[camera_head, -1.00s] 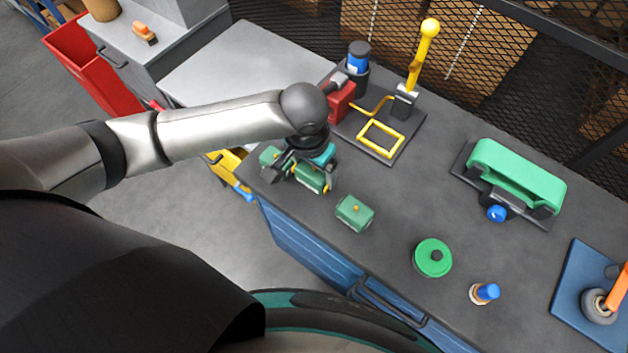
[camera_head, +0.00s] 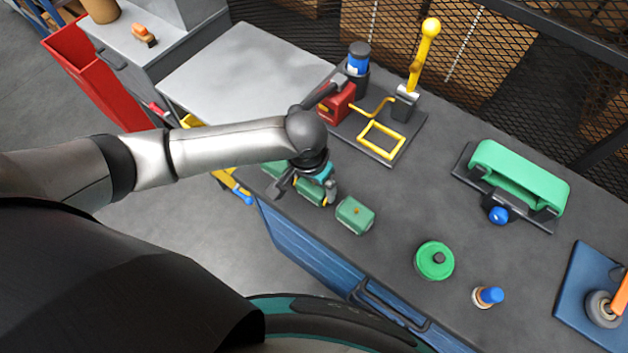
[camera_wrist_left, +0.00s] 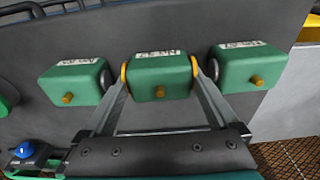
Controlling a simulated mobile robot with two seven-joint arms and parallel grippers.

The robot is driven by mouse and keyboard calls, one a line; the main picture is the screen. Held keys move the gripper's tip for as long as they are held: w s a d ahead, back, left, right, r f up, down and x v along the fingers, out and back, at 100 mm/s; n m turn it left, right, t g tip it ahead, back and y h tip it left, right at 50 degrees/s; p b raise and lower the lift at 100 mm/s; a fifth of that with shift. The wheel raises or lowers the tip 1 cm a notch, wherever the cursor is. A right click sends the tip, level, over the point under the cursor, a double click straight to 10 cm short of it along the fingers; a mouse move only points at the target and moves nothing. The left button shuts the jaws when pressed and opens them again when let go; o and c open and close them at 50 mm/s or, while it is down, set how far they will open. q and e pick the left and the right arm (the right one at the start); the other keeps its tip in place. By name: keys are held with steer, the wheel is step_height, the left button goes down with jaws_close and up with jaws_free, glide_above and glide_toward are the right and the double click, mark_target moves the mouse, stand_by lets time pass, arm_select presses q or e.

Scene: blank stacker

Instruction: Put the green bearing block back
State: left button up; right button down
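Three green bearing blocks stand in a row near the table's front edge. The middle green bearing block (camera_wrist_left: 160,85) has yellow rings at both ends and a brass-coloured knob. It also shows in the head view (camera_head: 310,193), partly hidden by my gripper. My left gripper (camera_wrist_left: 159,76) has one finger at each end of this block, seemingly touching the rings. The gripper points down over the row in the head view (camera_head: 303,192). The left block (camera_wrist_left: 73,82) and the right block (camera_wrist_left: 249,66) are outside the fingers. My right gripper is not in view.
A dark stand with a yellow frame (camera_head: 380,139) is behind the blocks. A round green part (camera_head: 434,260) and a blue-topped piece (camera_head: 489,296) lie to the right. A green bracket on a dark base (camera_head: 518,175) stands at the back right. The table between them is clear.

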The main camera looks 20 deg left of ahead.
mark_target(310, 188)
arm_select(q)
steer(key=shift+o, duration=0.2)
step_height(310, 188, up, 12)
steer(key=s+p, duration=0.1)
steer(key=p, duration=0.1)
steer(key=shift+s+a, duration=0.2)
steer(key=shift+a, duration=0.05)
steer(key=shift+r, duration=0.1)
stand_by(0.4)
steer(key=s+d+m+h, duration=0.1)
steer(key=s+d+h, duration=0.15)
steer(key=d, duration=0.35)
steer(key=s+a+f+n+t+y, duration=0.2)
steer(key=s+a+f+n+y, duration=0.15)
steer(key=s+a, duration=0.7)
step_height(310, 188, down, 27)
steer(key=a+g+b, duration=0.1)
steer(key=b, duration=0.6)
steer(key=s+a+f+b, duration=0.1)
steer(key=s+f+b, duration=0.2)
steer(key=s+f, duration=0.4)
steer(key=s+a+f+g+b, duration=0.1)
steer(key=s+f+b, duration=0.3)
steer(key=s+f, duration=0.4)
step_height(310, 188, down, 7)
steer(key=shift+a+f+m+h+b, duration=0.15)
steer(key=shift+a+m+h+b, duration=0.15)
steer(key=shift+a+m, duration=0.2)
